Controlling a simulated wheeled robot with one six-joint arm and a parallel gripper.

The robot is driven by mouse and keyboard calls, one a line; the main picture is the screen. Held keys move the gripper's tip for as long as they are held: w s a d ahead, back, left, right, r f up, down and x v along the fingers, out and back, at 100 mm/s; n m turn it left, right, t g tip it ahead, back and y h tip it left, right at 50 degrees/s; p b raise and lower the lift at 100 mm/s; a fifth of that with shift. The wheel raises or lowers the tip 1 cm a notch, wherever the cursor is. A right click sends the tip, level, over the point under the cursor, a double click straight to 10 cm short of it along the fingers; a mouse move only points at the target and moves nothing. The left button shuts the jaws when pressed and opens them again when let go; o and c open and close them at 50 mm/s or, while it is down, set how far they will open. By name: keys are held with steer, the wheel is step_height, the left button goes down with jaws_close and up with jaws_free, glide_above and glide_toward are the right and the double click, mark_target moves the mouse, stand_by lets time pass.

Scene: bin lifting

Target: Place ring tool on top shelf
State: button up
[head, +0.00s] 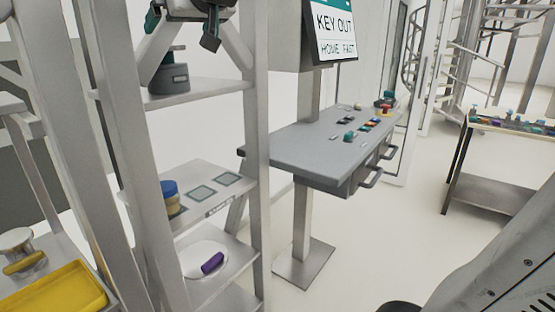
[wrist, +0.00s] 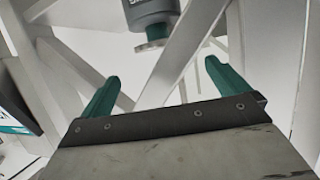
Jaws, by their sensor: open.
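In the wrist view my gripper (wrist: 160,70) is open, its two teal fingers spread with nothing between them. In the head view a dark grey round object (head: 169,79) stands on the upper visible shelf (head: 205,91) of the metal rack. Above it a dark mechanism with teal parts (head: 211,38) is cut off by the frame. I cannot tell which object is the ring tool.
Lower rack shelves hold a blue-topped jar (head: 169,189) and a purple item (head: 212,262). A yellow tray (head: 55,290) is at lower left. A grey workbench (head: 320,150) with small parts stands right of the rack.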

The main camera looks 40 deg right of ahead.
steer(key=s+d+f+g+h, duration=0.1)
steer(key=s+f+g, duration=0.5)
steer(key=s+f, duration=1)
steer(key=s+d+f+m+g, duration=0.1)
steer(key=s+d+f+g, duration=0.2)
steer(key=s+f, duration=1.3)
steer(key=g, duration=0.3)
steer(key=shift+f+g+h, duration=0.25)
steer(key=shift+g+h, duration=0.05)
steer(key=shift+h, duration=0.1)
